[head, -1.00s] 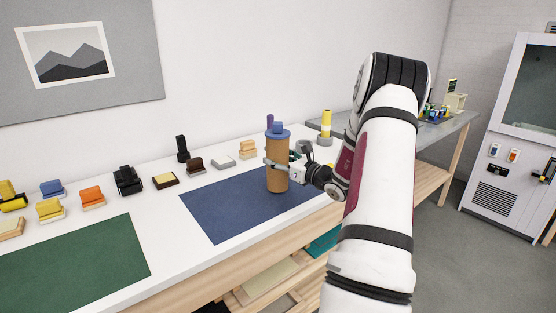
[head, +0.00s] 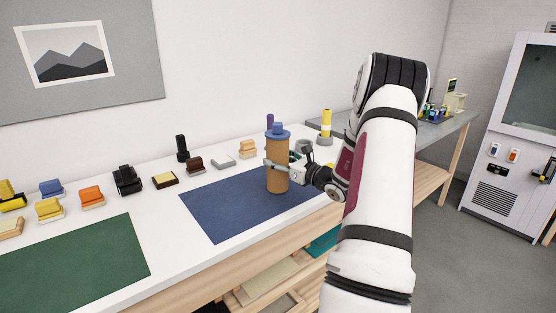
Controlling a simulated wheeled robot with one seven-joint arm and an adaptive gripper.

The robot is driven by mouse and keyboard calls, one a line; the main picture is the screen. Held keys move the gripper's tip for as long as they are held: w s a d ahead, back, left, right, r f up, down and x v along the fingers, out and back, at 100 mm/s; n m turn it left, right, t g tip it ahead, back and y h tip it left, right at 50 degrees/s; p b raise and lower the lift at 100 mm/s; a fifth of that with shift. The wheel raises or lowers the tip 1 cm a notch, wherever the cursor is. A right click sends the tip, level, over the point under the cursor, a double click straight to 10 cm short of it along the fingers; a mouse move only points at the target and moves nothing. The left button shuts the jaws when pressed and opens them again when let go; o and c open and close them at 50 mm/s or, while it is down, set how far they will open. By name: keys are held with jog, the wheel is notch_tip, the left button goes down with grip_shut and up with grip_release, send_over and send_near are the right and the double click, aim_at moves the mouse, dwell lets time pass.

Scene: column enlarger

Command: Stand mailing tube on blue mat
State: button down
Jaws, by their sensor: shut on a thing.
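The mailing tube (head: 277,174) is a brown cylinder with a blue cap, upright over the right part of the blue mat (head: 218,210). Its lower end looks to be at or very near the mat; I cannot tell whether it touches. My gripper (head: 280,165) is shut on the tube around its middle, reaching in from the right. The far finger is mostly hidden by the tube.
A green mat (head: 75,265) lies at the left front of the white table. Several small items, such as an orange block (head: 92,196) and a black camera-like thing (head: 127,180), line the back. A yellow cylinder (head: 326,124) stands behind my gripper. The blue mat's left part is clear.

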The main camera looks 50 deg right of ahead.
jog(key=shift+f, duration=0.3)
dwell(0.5)
jog(key=shift+c, duration=2.2)
grip_release()
jog(key=shift+f, duration=0.1)
jog(key=shift+s, duration=0.1)
jog(key=shift+s+a+p, duration=0.2)
jog(key=shift+s+p, duration=0.25)
jog(key=shift+s, duration=1.5)
jog(key=shift+s+a+p, duration=0.2)
jog(key=shift+s+p, duration=0.25)
jog(key=shift+s, duration=1.45)
